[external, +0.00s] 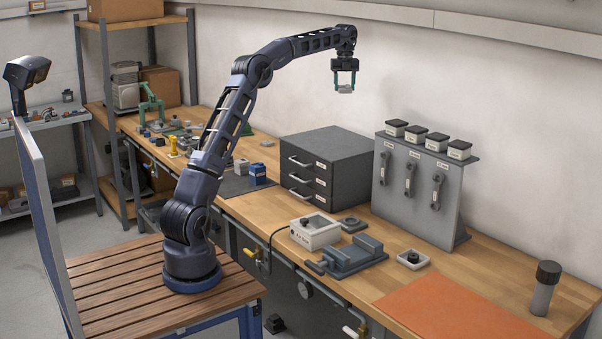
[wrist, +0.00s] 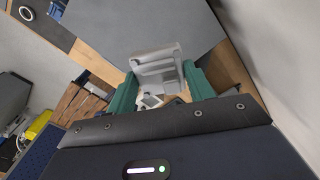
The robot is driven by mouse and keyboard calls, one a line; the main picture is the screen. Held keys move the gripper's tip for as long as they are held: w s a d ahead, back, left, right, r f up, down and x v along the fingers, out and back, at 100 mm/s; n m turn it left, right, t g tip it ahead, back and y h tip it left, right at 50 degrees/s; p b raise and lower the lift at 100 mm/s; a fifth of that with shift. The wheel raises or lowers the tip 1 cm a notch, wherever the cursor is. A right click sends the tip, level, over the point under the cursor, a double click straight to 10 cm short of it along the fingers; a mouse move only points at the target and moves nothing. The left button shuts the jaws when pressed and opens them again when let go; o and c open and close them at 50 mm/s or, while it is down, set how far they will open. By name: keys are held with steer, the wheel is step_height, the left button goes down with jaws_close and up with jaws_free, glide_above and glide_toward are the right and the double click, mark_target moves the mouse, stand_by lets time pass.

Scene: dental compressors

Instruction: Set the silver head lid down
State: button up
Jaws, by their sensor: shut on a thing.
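The silver head lid (external: 345,89) is held between the green fingers of my gripper (external: 345,79), high in the air above the drawer cabinet in the external view. In the wrist view the lid (wrist: 158,72) is a pale grey piece between the two green fingers (wrist: 160,92), with stepped edges and a small opening near its lower end. My gripper is shut on it. Nothing touches the lid from below. Part of the lid is hidden by the fingers.
The dark drawer cabinet (external: 326,165) stands on the wooden bench below. To its right are a white box (external: 316,232), a grey vise (external: 347,258), a grey rack (external: 415,190) with several black-topped boxes, and a dark-capped cylinder (external: 544,290). The orange mat (external: 450,312) is bare.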

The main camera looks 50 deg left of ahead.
steer(key=d+m, duration=0.1)
steer(key=d, duration=0.8)
steer(key=d+m, duration=0.1)
steer(key=d, duration=0.7)
steer(key=w+d+m, duration=0.1)
steer(key=d, duration=0.8)
steer(key=shift+w+d, duration=0.1)
steer(key=shift+d, duration=0.2)
steer(key=s+d+m, duration=0.2)
steer(key=s+d, duration=0.1)
steer(key=d, duration=0.8)
steer(key=s+d+m, duration=0.1)
steer(key=s+d, duration=0.1)
steer(key=d, duration=0.8)
steer(key=m, duration=0.6)
glide_above(440, 304)
step_height(440, 304, down, 44)
steer(key=shift+r, duration=0.1)
steer(key=shift+f, duration=0.2)
steer(key=o, duration=1)
steer(key=shift+o, duration=0.2)
